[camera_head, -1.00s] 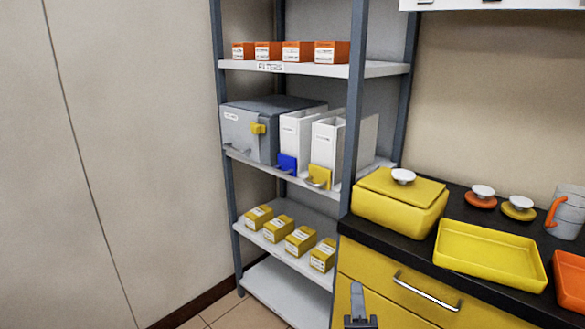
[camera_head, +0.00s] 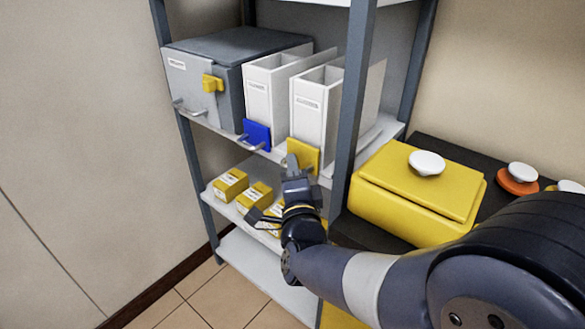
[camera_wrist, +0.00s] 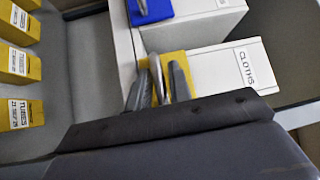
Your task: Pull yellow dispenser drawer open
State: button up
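The yellow dispenser drawer (camera_head: 303,153) sits at the foot of the right white dispenser (camera_head: 313,105) on the middle shelf. In the wrist view, its yellow front (camera_wrist: 177,57) is partly hidden by my gripper. The drawer's metal handle (camera_wrist: 156,72) points towards the wrist camera. My gripper (camera_wrist: 158,80) is open, with one finger on each side of the handle. I cannot tell whether either finger touches it. In the head view, my gripper (camera_head: 297,182) is just in front of the yellow drawer and covers its handle. The drawer looks closed.
A blue drawer (camera_head: 257,134) on the left white dispenser (camera_head: 270,95) is close by. A grey box (camera_head: 200,85) stands further left. Yellow boxes (camera_head: 230,184) are on the shelf below. A shelf post (camera_head: 348,110) rises right of the dispensers. A yellow container (camera_head: 415,195) stands on the counter.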

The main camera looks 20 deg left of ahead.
jog(key=shift+w+a, duration=0.1)
jog(key=shift+w, duration=0.05)
jog(key=shift+c, duration=0.4)
grip_shut()
jog(key=s+a+b, duration=0.3)
jog(key=s, duration=0.7)
jog(key=shift+s, duration=0.35)
jog(key=shift+r, duration=0.1)
jog(key=shift+o, duration=0.4)
grip_release()
